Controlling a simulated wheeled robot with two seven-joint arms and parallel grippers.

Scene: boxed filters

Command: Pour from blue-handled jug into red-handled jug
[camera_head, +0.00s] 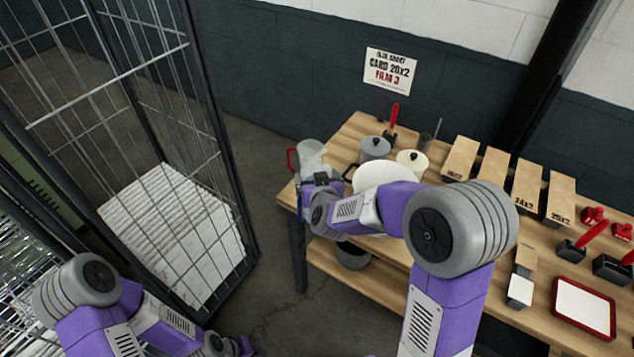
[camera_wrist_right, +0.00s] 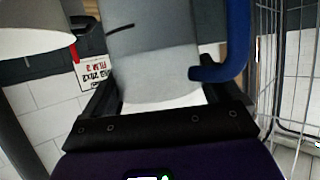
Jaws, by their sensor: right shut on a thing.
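The red-handled jug (camera_head: 311,152) is clear and stands at the far left corner of the wooden table, its red handle to the left. The blue-handled jug (camera_wrist_right: 152,50) fills the middle of the right wrist view, with its blue handle (camera_wrist_right: 238,45) on the right. My right gripper (camera_wrist_right: 160,100) is shut on its body, one finger on each side. In the head view my right gripper (camera_head: 318,190) is just in front of the red-handled jug, and my wrist hides much of the blue-handled jug. My left gripper (camera_head: 236,346) is low at the bottom edge, its fingers unclear.
A large white round vessel (camera_head: 372,178) is partly behind my right arm. Grey (camera_head: 375,146) and cream (camera_head: 412,160) lidded pots stand behind it. Several cardboard boxes (camera_head: 493,168) and a red-rimmed tray (camera_head: 583,308) lie right. A wire cage (camera_head: 150,120) stands left of the table.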

